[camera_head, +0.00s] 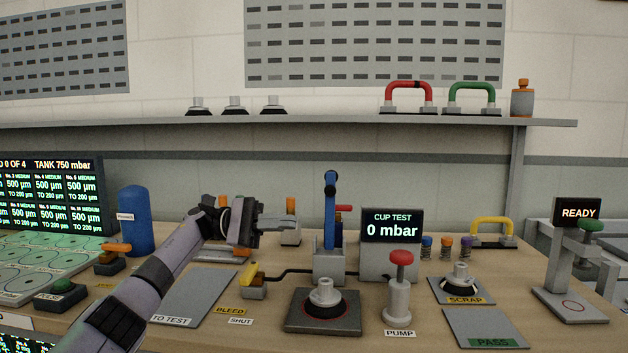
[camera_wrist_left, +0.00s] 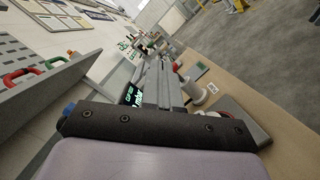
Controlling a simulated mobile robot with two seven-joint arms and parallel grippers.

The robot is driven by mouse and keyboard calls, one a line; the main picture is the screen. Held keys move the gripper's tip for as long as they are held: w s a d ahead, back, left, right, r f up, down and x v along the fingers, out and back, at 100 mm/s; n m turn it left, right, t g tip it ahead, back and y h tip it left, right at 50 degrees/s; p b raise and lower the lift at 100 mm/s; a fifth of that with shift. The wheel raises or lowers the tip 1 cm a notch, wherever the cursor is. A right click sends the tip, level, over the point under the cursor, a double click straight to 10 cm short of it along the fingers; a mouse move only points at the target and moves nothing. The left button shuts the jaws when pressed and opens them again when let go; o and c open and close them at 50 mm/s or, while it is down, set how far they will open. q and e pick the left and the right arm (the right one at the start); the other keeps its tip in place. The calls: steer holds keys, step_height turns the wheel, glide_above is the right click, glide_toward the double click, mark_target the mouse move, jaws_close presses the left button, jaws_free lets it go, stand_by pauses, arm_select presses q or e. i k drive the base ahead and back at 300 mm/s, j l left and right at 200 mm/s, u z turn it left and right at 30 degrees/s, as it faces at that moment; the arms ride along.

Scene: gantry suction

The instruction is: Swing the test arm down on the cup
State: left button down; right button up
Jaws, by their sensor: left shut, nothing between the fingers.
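The test arm (camera_head: 330,222) is a blue lever with a dark tip, standing upright on a grey bracket (camera_head: 329,268) at the middle of the bench. The cup (camera_head: 324,302), black with a grey fitting on top, sits on a dark square plate (camera_head: 350,322) in front of the bracket. My left gripper (camera_head: 293,222) is shut and empty. In the picture its fingertips point right, a little left of the test arm, with a gap between them. The shut fingers also show in the left wrist view (camera_wrist_left: 160,82). My right gripper is out of view.
The cup test display (camera_head: 391,227) reads 0 mbar. A red-knobbed pump (camera_head: 399,290) stands right of the plate. The yellow bleed lever (camera_head: 250,272) is at the left, with a black hose behind it. A blue cylinder (camera_head: 135,222) stands further left.

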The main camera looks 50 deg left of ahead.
mark_target(331, 177)
steer(key=i+j, duration=0.2)
steer(key=j, duration=0.2)
steer(key=i+j, duration=0.25)
steer(key=j, duration=0.15)
steer(key=i+j, duration=0.2)
steer(key=j, duration=0.2)
